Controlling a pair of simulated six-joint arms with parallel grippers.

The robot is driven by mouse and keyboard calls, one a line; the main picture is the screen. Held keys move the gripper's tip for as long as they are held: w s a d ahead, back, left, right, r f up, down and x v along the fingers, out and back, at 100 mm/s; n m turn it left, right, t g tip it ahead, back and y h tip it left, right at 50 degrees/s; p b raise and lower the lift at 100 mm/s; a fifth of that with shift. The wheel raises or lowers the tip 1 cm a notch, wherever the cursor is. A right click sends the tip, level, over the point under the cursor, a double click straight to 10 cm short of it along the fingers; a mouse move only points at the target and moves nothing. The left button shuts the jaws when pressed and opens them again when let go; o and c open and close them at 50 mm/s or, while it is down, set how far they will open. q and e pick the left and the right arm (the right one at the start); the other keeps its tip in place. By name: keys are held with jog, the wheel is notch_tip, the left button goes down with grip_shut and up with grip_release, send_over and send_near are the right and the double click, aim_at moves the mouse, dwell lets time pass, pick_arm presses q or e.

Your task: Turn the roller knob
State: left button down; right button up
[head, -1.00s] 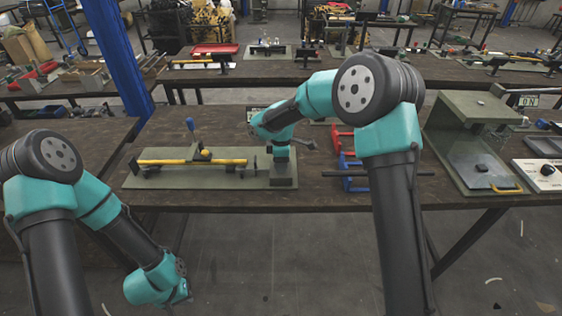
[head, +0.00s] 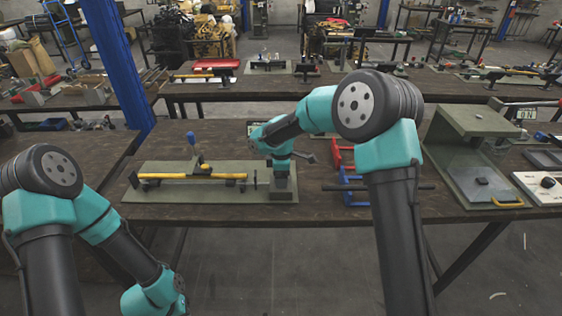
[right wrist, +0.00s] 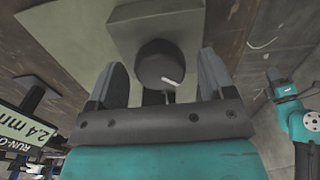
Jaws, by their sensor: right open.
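The roller knob (right wrist: 160,65) is a dark round knob with a pale mark on its face, in the right wrist view. It sits on a grey-green block (right wrist: 150,22), which also shows at the right end of the base plate in the head view (head: 284,188). My right gripper (right wrist: 165,72) is open, with one finger on each side of the knob; I cannot tell whether they touch it. In the head view my right wrist hides the knob.
The green base plate (head: 150,193) carries a yellow rod (head: 190,176) and a blue-handled lever (head: 192,140). Red (head: 341,153) and blue (head: 350,185) brackets stand close to the right. A green press (head: 470,118) and white control box (head: 543,188) stand farther right.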

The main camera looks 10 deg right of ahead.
notch_tip(320, 180, up, 17)
dwell(0.6)
